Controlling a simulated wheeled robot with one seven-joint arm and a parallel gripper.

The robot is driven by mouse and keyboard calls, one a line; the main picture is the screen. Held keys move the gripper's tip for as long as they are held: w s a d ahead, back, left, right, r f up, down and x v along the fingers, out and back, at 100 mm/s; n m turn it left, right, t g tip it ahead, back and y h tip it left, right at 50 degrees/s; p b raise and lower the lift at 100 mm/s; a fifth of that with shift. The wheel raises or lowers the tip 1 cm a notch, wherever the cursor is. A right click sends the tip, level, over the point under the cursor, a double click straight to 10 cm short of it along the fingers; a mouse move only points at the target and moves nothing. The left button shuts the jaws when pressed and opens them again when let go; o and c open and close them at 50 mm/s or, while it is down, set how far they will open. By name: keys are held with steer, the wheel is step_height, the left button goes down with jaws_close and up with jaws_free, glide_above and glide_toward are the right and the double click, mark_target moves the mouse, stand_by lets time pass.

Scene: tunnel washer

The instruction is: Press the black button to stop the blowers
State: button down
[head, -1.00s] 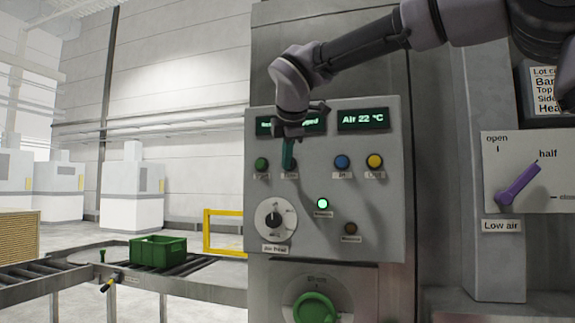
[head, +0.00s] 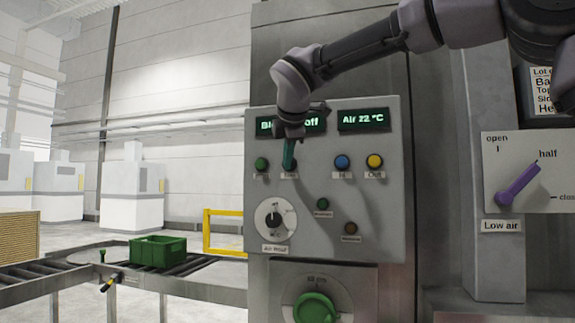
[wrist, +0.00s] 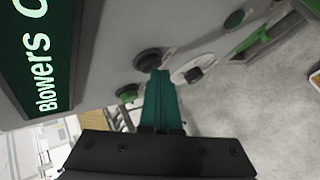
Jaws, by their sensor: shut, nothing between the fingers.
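The black button shows in the wrist view (wrist: 148,60) as a dark round cap on the grey panel (head: 384,222). In the head view it is hidden behind my fingers, above a small label. My gripper (head: 289,164) is shut, its teal fingers (wrist: 160,76) together with nothing between them. The fingertips are at the black button's edge in the wrist view; I cannot tell if they touch it. The left display (head: 310,124) is partly covered by my gripper; "Bl" and "off" show. The round lamp (head: 322,204) below is dark green and unlit.
A green button (head: 261,163) is just left of my fingers; blue (head: 342,162) and yellow (head: 375,161) buttons are to the right. A dial (head: 274,218) and a large green knob (head: 315,308) are below. A purple lever (head: 518,184) is far right.

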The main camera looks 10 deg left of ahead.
stand_by(0.4)
steer(key=shift+s, duration=0.9)
steer(key=s, duration=0.5)
steer(key=shift+a, duration=0.2)
stand_by(0.4)
